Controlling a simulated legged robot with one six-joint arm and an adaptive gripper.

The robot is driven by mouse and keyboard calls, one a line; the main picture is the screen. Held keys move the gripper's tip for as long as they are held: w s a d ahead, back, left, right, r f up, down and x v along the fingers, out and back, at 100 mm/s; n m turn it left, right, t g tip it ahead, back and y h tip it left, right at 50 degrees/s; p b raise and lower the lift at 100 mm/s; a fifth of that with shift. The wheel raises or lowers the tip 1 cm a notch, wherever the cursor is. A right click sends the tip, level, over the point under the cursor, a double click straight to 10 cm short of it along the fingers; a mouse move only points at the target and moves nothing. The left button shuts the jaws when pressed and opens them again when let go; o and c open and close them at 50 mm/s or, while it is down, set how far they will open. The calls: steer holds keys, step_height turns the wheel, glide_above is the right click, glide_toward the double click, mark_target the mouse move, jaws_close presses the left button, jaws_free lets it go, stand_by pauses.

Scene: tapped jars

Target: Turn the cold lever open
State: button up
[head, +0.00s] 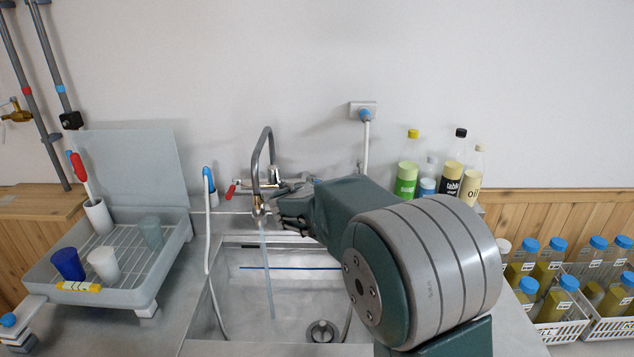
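The tap (263,160) has a tall curved spout above the sink, against the back wall. A red lever (231,190) sticks out on its left side. On its right side a small bluish tip (317,180) shows just above my arm; it may be the cold lever, mostly hidden. My gripper (276,213) is at the tap, just right of the spout's end and in front of the tap's right side. I cannot tell whether its fingers touch anything or how far apart they are. A thin pale blue streak, apparently water, runs from the spout into the sink.
The steel sink (225,290) lies below, with a drain (321,331). A dish rack (120,285) with cups stands left. Bottles (407,178) stand behind my arm, and baskets (560,330) of blue-capped jars are at right. A white hose (208,240) hangs left of the tap.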

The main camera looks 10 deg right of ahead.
steer(key=x, duration=0.8)
stand_by(0.7)
steer(key=shift+w, duration=0.1)
